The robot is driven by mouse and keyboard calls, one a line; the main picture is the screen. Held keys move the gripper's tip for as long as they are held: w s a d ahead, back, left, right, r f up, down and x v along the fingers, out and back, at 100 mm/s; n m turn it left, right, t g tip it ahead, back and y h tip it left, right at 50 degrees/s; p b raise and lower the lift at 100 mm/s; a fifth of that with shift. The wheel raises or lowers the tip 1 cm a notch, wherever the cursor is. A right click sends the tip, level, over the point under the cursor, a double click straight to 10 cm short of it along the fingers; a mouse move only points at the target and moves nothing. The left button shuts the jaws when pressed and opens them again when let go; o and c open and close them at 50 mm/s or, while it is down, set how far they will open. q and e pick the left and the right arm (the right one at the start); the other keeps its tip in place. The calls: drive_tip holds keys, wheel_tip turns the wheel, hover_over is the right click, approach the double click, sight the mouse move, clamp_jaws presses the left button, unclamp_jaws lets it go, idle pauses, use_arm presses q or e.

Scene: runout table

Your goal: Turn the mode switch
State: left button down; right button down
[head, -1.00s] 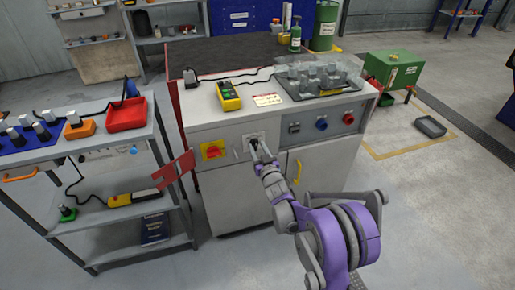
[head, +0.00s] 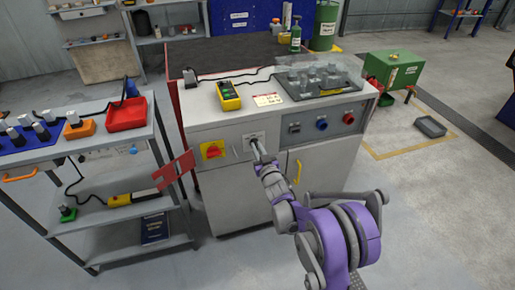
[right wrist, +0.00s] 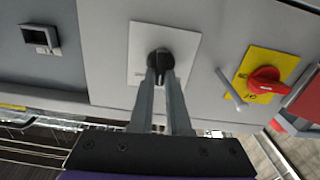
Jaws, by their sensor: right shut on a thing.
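The mode switch (right wrist: 160,60) is a black round knob on a white square plate (right wrist: 140,38), seen upside down in the right wrist view. In the head view its plate (head: 251,137) sits on the front panel of the grey cabinet, and the knob is mostly hidden by my gripper. My right gripper (head: 259,153) reaches to the panel; in the right wrist view its two fingers (right wrist: 161,82) are shut on the knob's grip. My left gripper is not in view.
A red rotary switch on a yellow plate (head: 213,150) is left of the mode switch. Buttons (head: 321,123) and a yellow door handle (head: 297,172) are right of it. A yellow meter (head: 229,96) lies on the cabinet top. A shelf cart (head: 100,150) stands at the left.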

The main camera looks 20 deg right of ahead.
drive_tip(key=shift+a+f+n, duration=0.1)
drive_tip(key=shift+a+n, duration=0.1)
drive_tip(key=shift+n, duration=1.75)
drive_tip(key=shift+a+n, duration=0.15)
drive_tip(key=shift+n, duration=1.8)
drive_tip(key=c, duration=0.9)
unclamp_jaws()
drive_tip(key=shift+s, duration=0.15)
drive_tip(key=s, duration=1)
drive_tip(key=shift+s+d, duration=0.2)
drive_tip(key=shift+s, duration=0.1)
